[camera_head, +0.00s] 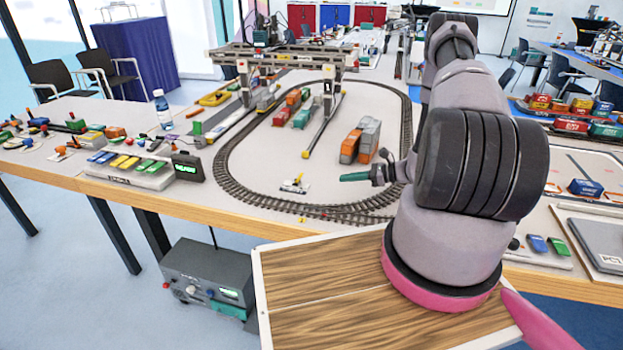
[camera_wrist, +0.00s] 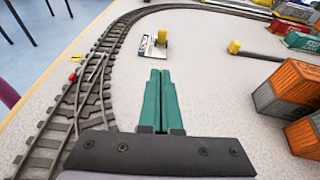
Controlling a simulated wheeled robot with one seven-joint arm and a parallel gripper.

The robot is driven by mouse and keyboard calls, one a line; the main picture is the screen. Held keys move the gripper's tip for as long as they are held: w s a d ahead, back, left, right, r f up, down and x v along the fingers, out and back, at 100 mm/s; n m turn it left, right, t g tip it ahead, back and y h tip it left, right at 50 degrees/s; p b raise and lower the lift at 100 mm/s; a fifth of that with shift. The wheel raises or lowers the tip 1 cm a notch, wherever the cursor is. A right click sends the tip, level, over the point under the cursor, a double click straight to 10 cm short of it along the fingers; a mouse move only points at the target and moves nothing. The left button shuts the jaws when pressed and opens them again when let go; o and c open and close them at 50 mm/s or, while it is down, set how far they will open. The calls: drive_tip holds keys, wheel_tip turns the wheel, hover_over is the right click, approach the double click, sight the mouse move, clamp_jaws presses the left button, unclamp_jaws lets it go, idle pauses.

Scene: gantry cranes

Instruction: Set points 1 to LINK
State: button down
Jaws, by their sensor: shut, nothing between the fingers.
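The points lever is a small white plate (camera_head: 294,186) with dark lettering and a yellow knob, lying inside the track loop near its front curve. In the wrist view its yellow knob (camera_wrist: 162,38) stands at the plate's right side; the lettering is too small to read surely. The turnout (camera_wrist: 96,85), where two tracks meet, lies left of my fingers, with small red and yellow markers beside it. My gripper (camera_head: 345,178) has teal fingers, shut and empty, right of the lever plate. In the wrist view the fingertips (camera_wrist: 160,73) point towards the plate, apart from it.
Orange and grey containers (camera_head: 360,141) stand behind my gripper; they are at right in the wrist view (camera_wrist: 290,90). A gantry crane (camera_head: 280,60) spans the back of the loop. A yellow-ended rail (camera_wrist: 234,46) lies right of the lever. The board around the lever is clear.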

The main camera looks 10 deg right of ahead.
sight(321, 189)
drive_tip(key=shift+s+d+f, duration=0.15)
drive_tip(key=shift+f, duration=0.5)
drive_tip(key=x, duration=1)
drive_tip(key=shift+w+a+r, duration=0.3)
drive_tip(key=shift+w+a, duration=0.05)
drive_tip(key=shift+a, duration=0.15)
drive_tip(key=shift+w+a+r, duration=0.3)
drive_tip(key=shift+a, duration=0.15)
drive_tip(key=shift+w+a+r, duration=0.35)
drive_tip(key=shift+a, duration=0.2)
